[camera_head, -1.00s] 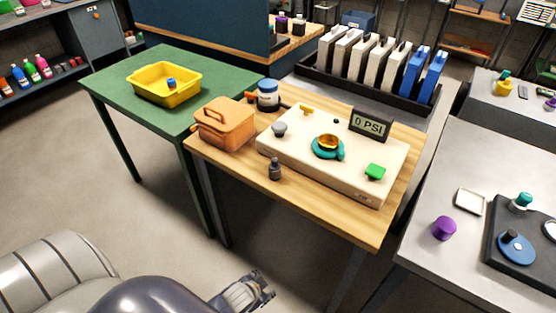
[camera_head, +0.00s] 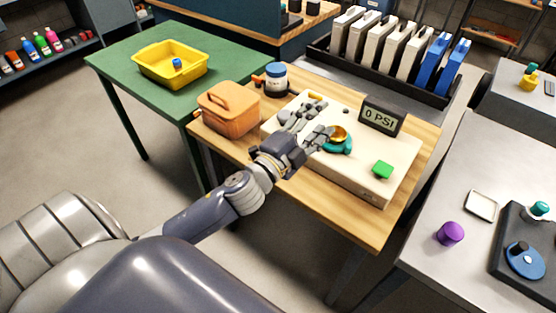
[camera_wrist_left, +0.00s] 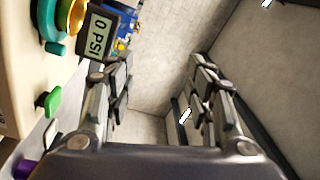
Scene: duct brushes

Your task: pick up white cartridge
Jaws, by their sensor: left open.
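Several white cartridges (camera_head: 366,41) stand upright in a row in a black rack (camera_head: 385,84) at the back, in the head view. Two blue cartridges (camera_head: 447,65) stand at the right end of that row. My left gripper (camera_head: 322,118) is open and empty above the cream test unit (camera_head: 350,172), in front of the rack and well short of it. In the left wrist view its fingers (camera_wrist_left: 160,75) are spread with nothing between them; the white cartridges cannot be made out there. My right gripper is not in view.
The test unit carries a "0 PSI" display (camera_head: 381,116), a teal ring with a gold cup (camera_head: 338,140) and a green button (camera_head: 383,169). An orange case (camera_head: 228,112) and a blue-white jar (camera_head: 276,77) stand left on the wooden table (camera_head: 340,225).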

